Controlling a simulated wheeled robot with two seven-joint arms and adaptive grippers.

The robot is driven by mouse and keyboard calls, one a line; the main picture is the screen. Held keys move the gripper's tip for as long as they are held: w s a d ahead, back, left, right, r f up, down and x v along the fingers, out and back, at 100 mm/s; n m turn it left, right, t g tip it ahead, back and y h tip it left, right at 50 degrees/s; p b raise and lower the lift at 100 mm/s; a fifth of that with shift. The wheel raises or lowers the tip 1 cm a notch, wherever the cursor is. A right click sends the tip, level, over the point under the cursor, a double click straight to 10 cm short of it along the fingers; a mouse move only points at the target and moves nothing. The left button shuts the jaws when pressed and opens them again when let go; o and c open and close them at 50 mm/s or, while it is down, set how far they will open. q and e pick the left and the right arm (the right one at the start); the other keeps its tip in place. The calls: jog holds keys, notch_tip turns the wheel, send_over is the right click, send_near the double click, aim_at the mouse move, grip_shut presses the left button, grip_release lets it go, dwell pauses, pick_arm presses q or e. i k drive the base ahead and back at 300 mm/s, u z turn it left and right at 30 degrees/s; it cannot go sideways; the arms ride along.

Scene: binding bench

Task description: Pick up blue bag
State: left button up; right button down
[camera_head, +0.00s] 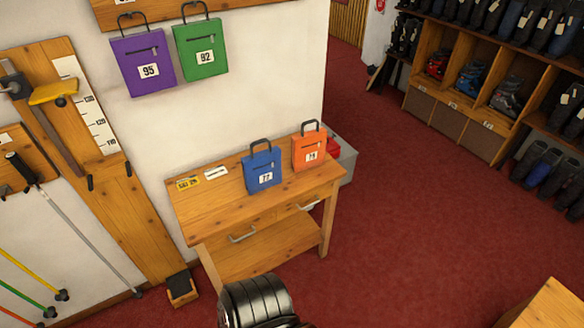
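The blue bag (262,168) stands upright on the small wooden table (215,211), with its black handle up and a white number label on its front. An orange bag (309,151) stands just to its right on the same table. Neither of my grippers shows in the head view. A black ribbed part at the bottom edge seems to be mine, and no fingers are visible on it.
Purple (142,63) and green (200,49) bags hang on the wall above. Small yellow (188,183) and white (216,173) tags lie left of the blue bag. A grey bin (348,160) stands behind the table. Boot shelves (455,132) are at the right; red carpet between is clear.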

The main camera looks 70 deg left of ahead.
aim_at(262, 170)
jog(key=u, duration=0.25)
jog(key=i, duration=1.5)
jog(key=u, duration=1.65)
jog(key=i, duration=0.95)
jog(key=u, duration=1)
